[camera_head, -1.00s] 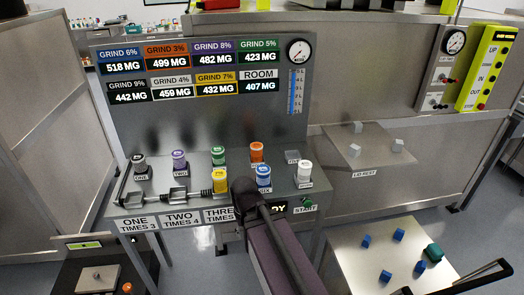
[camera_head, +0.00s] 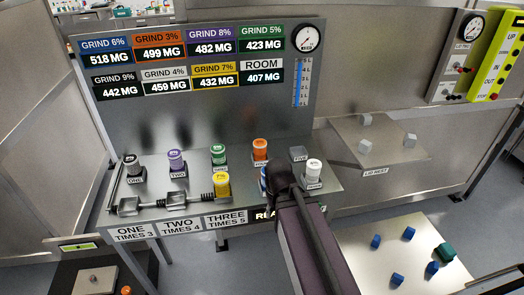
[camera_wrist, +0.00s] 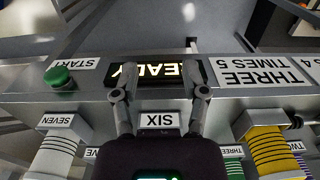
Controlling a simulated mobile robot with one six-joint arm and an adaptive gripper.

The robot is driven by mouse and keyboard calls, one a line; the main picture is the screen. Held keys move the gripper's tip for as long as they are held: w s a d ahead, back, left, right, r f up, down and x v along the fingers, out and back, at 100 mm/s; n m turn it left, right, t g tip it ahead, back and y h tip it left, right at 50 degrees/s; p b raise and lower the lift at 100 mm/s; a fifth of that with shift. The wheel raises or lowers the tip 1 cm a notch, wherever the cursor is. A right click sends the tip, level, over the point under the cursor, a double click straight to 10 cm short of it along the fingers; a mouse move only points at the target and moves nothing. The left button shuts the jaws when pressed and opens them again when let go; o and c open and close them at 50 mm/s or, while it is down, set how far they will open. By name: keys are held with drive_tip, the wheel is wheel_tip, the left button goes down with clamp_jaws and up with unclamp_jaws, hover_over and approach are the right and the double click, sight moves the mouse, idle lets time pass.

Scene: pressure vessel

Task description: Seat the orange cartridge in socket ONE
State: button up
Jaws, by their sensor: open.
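The orange cartridge (camera_head: 260,149) stands upright at the back of the bench, right of the green cartridge (camera_head: 218,154). A black cartridge (camera_head: 133,168) stands at the small ONE label at the bench's left. A front panel reads ONE TIMES 3 (camera_head: 131,233), with an empty-looking metal holder (camera_head: 128,205) above it. My gripper (camera_wrist: 160,100) is open, with the SIX label (camera_wrist: 160,120) between its fingers in the wrist view. In the head view my arm's end covers most of the blue cartridge (camera_head: 264,178); my fingers are hidden there. The orange cartridge is not visible in the wrist view.
A yellow cartridge (camera_head: 222,185) stands near the THREE panel. Purple (camera_head: 176,160) and white (camera_head: 313,172) cartridges stand on the bench. The place labelled FIVE (camera_head: 298,154) looks empty. A green START button (camera_wrist: 58,77) sits on the front edge. A table with blue blocks (camera_head: 370,272) stands front right.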

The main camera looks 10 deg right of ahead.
drive_tip(key=shift+d, duration=0.15)
drive_tip(key=o, duration=0.5)
drive_tip(key=shift+o, duration=0.5)
drive_tip(key=shift+r, duration=0.2)
drive_tip(key=w+r+p, duration=0.2)
drive_tip(key=r+p, duration=0.6)
drive_tip(key=w+r+p, duration=0.3)
drive_tip(key=r+p, duration=0.5)
drive_tip(key=w+r+n+p, duration=0.1)
drive_tip(key=w+n, duration=0.6)
drive_tip(key=w, duration=1.7)
drive_tip(key=shift+w+d+r+n+p, duration=0.2)
drive_tip(key=shift+w+r+n+p, duration=0.1)
drive_tip(key=shift+p, duration=0.2)
drive_tip(key=shift+s, duration=0.1)
drive_tip(key=shift+f, duration=0.1)
